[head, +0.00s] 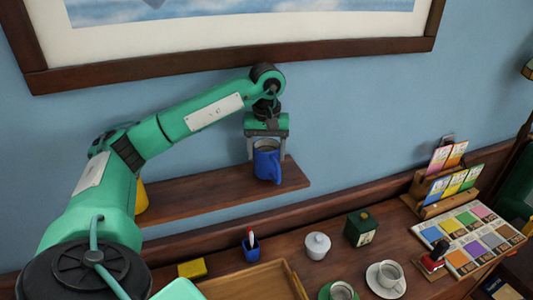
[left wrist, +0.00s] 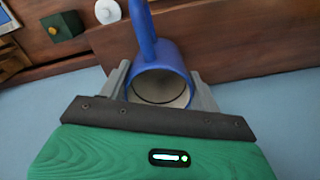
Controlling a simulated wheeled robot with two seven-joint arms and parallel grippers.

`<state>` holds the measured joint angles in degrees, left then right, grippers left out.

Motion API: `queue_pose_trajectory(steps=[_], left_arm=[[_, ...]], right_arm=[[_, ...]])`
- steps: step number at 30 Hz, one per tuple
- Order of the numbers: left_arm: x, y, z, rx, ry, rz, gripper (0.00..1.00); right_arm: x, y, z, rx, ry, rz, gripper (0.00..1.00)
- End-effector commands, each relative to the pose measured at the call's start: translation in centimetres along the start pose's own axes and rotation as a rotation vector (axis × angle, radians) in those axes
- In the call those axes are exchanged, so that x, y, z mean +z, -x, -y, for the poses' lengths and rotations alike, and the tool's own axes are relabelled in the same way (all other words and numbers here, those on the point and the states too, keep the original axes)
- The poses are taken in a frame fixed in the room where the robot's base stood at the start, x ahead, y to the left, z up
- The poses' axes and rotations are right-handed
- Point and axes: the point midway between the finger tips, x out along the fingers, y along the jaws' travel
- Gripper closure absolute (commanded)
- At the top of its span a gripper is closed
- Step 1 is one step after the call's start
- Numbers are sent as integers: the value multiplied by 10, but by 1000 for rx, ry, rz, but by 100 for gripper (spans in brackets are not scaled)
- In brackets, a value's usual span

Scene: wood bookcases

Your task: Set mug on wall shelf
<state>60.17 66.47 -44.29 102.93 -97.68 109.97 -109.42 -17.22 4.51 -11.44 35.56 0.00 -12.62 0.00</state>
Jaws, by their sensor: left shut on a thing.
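A blue mug (head: 267,163) with a pale inside is at the right part of the wooden wall shelf (head: 215,190) in the head view. My left gripper (head: 266,153) comes down over it from above, with its fingers on both sides of the mug. In the left wrist view the mug (left wrist: 161,75) sits between the two fingers, its handle pointing to the top of the picture. The mug looks upright. I cannot tell whether its base touches the shelf (left wrist: 230,45). My right gripper is not in view.
A yellow object (head: 141,197) stands at the shelf's left, partly behind my arm. A framed picture (head: 240,63) hangs above. Below, the desk holds a white lidded pot (head: 317,245), a green box (head: 361,229), cups (head: 387,278), a pen holder (head: 251,248) and a wooden tray (head: 255,285).

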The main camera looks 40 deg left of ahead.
Motion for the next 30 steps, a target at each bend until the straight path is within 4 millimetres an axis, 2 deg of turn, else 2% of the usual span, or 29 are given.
queue_pose_trajectory(steps=[4, 14, 15, 18, 30], left_arm=[[0, -12, 0, 1, 0, -1, 67], [0, -18, 0, 2, -1, -2, 67], [0, -16, 0, 1, -1, -1, 31], [0, -16, 0, 1, -1, -1, 15], [0, -10, 0, 3, -1, -2, 15]], right_arm=[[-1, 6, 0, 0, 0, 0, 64], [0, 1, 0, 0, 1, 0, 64], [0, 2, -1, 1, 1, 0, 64], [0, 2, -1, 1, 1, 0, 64], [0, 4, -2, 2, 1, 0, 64]])
